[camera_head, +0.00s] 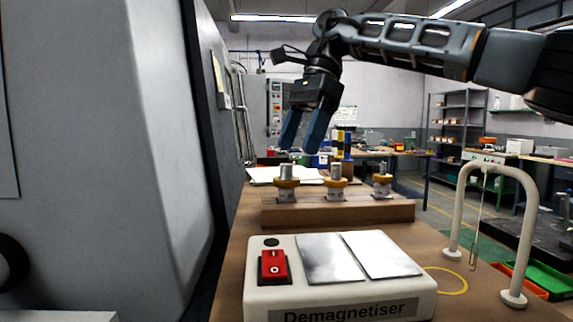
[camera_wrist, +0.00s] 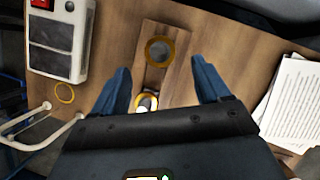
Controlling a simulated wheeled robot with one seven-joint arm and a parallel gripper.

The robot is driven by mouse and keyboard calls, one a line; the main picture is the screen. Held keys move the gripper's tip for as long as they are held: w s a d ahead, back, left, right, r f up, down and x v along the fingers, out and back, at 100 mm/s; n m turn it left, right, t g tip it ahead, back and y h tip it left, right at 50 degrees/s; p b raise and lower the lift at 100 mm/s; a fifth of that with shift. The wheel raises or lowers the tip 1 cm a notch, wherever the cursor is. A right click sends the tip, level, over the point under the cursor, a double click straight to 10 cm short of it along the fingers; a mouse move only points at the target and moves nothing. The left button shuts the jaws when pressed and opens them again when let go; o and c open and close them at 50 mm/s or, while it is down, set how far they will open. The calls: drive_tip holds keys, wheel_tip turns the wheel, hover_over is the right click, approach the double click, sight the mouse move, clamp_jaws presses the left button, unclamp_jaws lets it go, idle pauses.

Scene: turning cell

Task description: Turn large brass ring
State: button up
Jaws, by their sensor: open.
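Three upright metal posts stand in a row on a wooden block (camera_head: 340,213), each with a brass ring around it: a left ring (camera_head: 287,184), a middle ring (camera_head: 336,183) and a right ring (camera_head: 382,179). The left ring looks the widest. My gripper (camera_head: 300,150) points down, open and empty, above the left end of the block. In the wrist view, my open gripper (camera_wrist: 162,78) has a wide ring (camera_wrist: 172,53) ahead between the fingers. A second ring (camera_wrist: 155,97) with a bright post is partly hidden by the gripper body.
A demagnetiser (camera_head: 345,294) with a red switch stands in front of the block. A thin yellow ring (camera_head: 447,290) lies flat on the bench beside it, near a white arched stand (camera_head: 530,215). Papers (camera_head: 262,176) lie behind the block. A grey machine (camera_head: 100,130) walls off the left.

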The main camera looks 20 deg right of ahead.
sight(290, 166)
drive_tip(key=x, duration=0.5)
drive_tip(key=shift+a+f, duration=0.1)
drive_tip(key=shift+f, duration=0.2)
drive_tip(key=c, duration=1.1)
drive_tip(key=shift+o, duration=0.2)
